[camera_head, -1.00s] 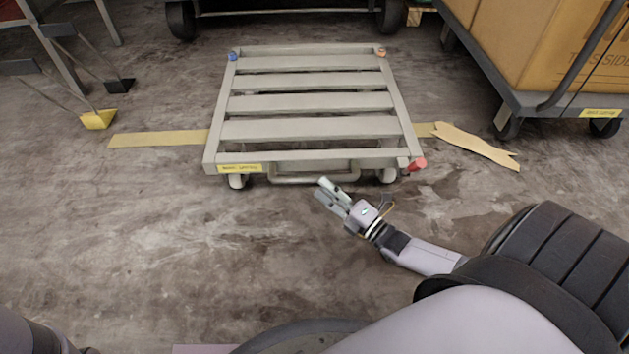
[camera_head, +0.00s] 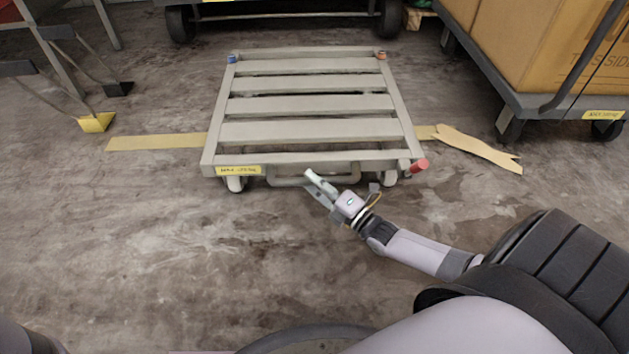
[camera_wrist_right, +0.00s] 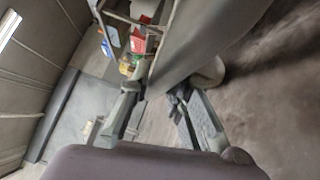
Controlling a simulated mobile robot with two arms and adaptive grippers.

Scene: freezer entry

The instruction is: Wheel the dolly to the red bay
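The dolly (camera_head: 310,132) is a low grey slatted platform on small wheels, standing on the concrete floor in the head view. It has blue and orange corner pieces at the back, a red one at the front right, and a yellow label at the front left. Its front handle (camera_head: 290,181) is a low grey bar. My right gripper (camera_head: 313,184) is open, with its fingertips close to the handle's right part; I cannot tell whether they touch. The right wrist view shows the fingers (camera_wrist_right: 157,97) apart, with a grey bar beyond them. My left gripper is out of view. No red bay is identifiable.
A cart with a large cardboard box (camera_head: 535,40) stands at the right, another cart (camera_head: 285,12) behind. Yellow floor tape (camera_head: 155,142) runs under the dolly, with a torn piece (camera_head: 480,150) at right. A yellow-footed stand (camera_head: 97,122) is at left. The front floor is clear.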

